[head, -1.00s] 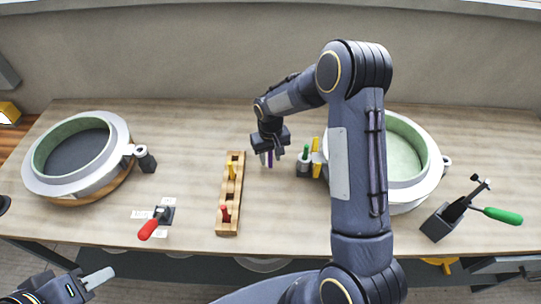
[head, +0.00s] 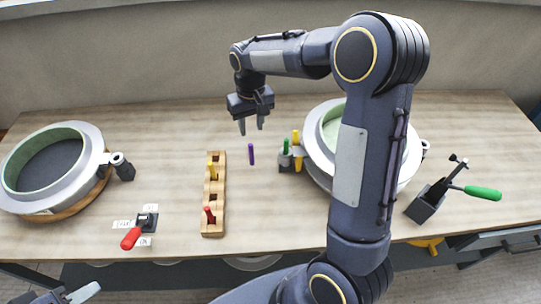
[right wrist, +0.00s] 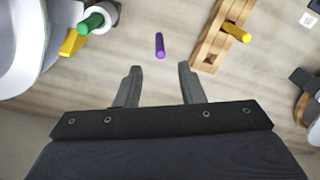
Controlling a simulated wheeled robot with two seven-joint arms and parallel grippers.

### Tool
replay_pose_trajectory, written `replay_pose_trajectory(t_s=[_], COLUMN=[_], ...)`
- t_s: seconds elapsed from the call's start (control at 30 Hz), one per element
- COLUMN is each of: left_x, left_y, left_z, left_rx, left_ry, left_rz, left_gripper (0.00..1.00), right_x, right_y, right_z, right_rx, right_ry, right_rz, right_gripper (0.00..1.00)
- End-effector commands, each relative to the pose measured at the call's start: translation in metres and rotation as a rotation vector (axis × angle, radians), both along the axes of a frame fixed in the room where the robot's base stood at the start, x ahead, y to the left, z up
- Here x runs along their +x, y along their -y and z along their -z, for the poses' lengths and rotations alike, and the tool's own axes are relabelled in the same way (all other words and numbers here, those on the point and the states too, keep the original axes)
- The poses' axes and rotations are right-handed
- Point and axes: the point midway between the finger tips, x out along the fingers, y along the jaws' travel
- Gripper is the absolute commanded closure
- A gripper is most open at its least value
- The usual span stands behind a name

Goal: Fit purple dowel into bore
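The purple dowel (head: 251,154) stands upright, apart from the rack, on the bench; whether its foot sits in a hole is not visible. My right gripper (head: 251,128) is open and empty, just behind and above it. In the right wrist view the purple dowel (right wrist: 159,45) lies ahead of the open fingertips (right wrist: 158,70), touching neither. A round lug (head: 117,158) with a dark opening sits at the left mould's side. A green dowel (head: 285,146) stands in the holder by the right mould. My left gripper (head: 82,292) shows only partly at the bottom left.
A wooden rack (head: 213,190) holds a yellow and a red peg and has empty slots. The left mould (head: 15,195) and right mould (head: 318,150) flank it. Toggle clamps with red (head: 131,238) and green (head: 483,193) handles stand near the front. Bench between rack and right mould is mostly clear.

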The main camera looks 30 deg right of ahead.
Motion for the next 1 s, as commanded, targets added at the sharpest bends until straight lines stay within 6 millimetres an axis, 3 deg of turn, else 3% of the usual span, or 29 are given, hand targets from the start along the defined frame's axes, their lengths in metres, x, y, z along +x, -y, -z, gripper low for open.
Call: replay_pose_trajectory(t_s=[0.1, 0.3, 0.5, 0.6, 0.77, 0.8, 0.9, 1.0], left_x=[0.000, 0.000, 0.000, 0.000, 0.000, 0.000, 0.000, 0.000], left_y=[0.000, 0.000, 0.000, 0.000, 0.000, 0.000, 0.000, 0.000], left_z=[0.000, 0.000, 0.000, 0.000, 0.000, 0.000, 0.002, 0.008], left_rx=[0.000, 0.000, 0.000, 0.000, 0.000, 0.000, 0.000, 0.000], left_ry=[0.000, 0.000, 0.000, 0.000, 0.000, 0.000, 0.000, 0.000], left_rz=[0.000, 0.000, 0.000, 0.000, 0.000, 0.000, 0.000, 0.000], left_gripper=[0.65, 0.65, 0.65, 0.65, 0.65, 0.65, 0.65, 0.65], right_x=[-0.036, -0.123, -0.204, -0.233, -0.257, -0.260, -0.259, -0.245], right_y=[0.006, 0.002, -0.015, -0.025, -0.036, -0.037, -0.037, -0.030], right_z=[-0.034, -0.077, -0.085, -0.080, -0.070, -0.068, -0.067, -0.068], right_rx=[0.064, 0.185, 0.271, 0.297, 0.318, 0.320, 0.304, 0.250], right_ry=[0.063, 0.197, 0.335, 0.392, 0.446, 0.452, 0.452, 0.427], right_rz=[0.021, 0.049, 0.069, 0.076, 0.082, 0.083, 0.053, -0.054], right_gripper=[0.65, 0.65, 0.65, 0.65, 0.65, 0.60, 0.60, 0.60])
